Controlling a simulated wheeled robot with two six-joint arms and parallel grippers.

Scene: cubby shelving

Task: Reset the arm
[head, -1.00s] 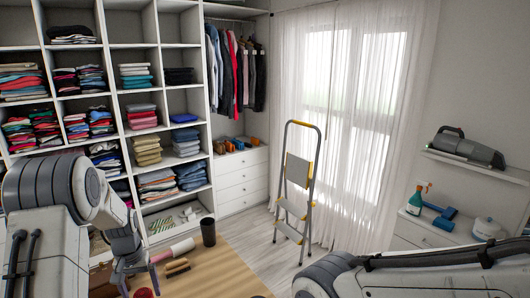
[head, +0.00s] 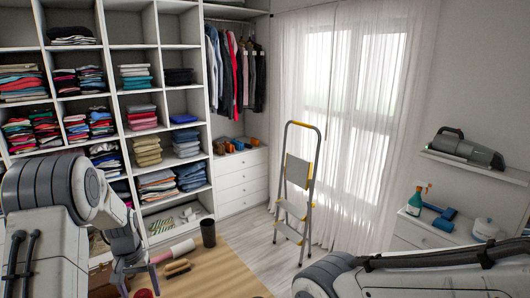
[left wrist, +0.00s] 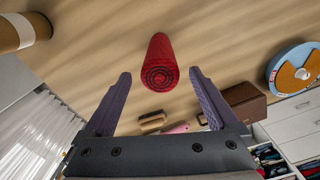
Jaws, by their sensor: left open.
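My left arm comes in from the left in the head view, with its gripper (head: 135,275) pointing down over the wooden table. In the left wrist view the two purple fingers of the left gripper (left wrist: 160,75) are spread apart with nothing between them. A red rolled item (left wrist: 163,62) with a dark spiral end lies beyond the fingertips, apart from them. Its edge shows at the bottom of the head view (head: 143,293). My right arm crosses the lower right of the head view; its gripper is out of the picture.
Brushes (head: 176,267), a pink-and-white roller (head: 180,248) and a black cup (head: 208,233) are on the wooden surface. Cubby shelving (head: 208,100) with folded clothes stands behind. A stepladder (head: 313,180) stands on open floor. A brown box (left wrist: 243,102) and a round blue-and-orange item (left wrist: 295,68) show in the wrist view.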

